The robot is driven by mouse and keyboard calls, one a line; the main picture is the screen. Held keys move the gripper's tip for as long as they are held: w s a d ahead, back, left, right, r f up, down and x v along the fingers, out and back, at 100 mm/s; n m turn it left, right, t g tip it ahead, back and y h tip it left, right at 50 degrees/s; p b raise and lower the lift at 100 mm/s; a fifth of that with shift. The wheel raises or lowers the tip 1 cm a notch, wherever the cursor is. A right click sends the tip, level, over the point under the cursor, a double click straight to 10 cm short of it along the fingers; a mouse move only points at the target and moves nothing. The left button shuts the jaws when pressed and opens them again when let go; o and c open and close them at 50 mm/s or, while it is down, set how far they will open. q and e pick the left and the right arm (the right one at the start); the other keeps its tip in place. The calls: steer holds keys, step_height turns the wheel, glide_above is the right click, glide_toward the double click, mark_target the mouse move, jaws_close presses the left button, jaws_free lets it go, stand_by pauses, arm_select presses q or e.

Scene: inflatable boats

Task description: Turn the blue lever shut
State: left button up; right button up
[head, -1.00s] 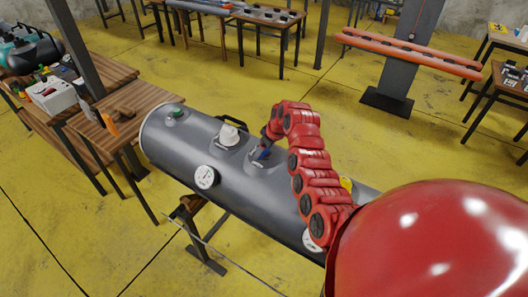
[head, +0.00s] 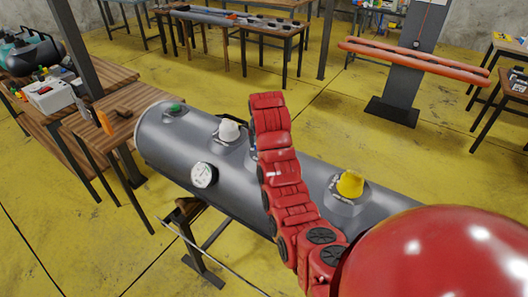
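The blue lever does not show now; my red arm (head: 278,170) covers the part of the grey tank (head: 165,145) where it was. The arm comes in from the lower right and rises over the tank. Its end segments hide my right gripper, so I cannot see what it touches. A white knob (head: 229,129) stands on the tank just left of the arm. A yellow knob (head: 350,184) stands right of it. My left gripper is out of view.
The tank carries a round white gauge (head: 204,175) and a green knob (head: 174,107). A wooden table (head: 120,115) stands close to its left end. An orange rail (head: 412,62) stands behind.

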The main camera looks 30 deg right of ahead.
steer(key=m+b, duration=0.2)
steer(key=m+g+h+b, duration=0.1)
steer(key=b, duration=0.1)
steer(key=m+b, duration=0.2)
steer(key=shift+w+d+f+m+h+b, duration=0.1)
steer(key=shift+w+f+m+h+b, duration=0.1)
steer(key=shift+w+m+h+b, duration=0.15)
steer(key=shift+w+d+r+m+g+b, duration=0.1)
steer(key=shift+r+m+g+b, duration=0.05)
steer(key=shift+m+g+b, duration=0.55)
steer(key=o, duration=1.2)
steer(key=shift+o, duration=0.2)
steer(key=shift+r, duration=0.1)
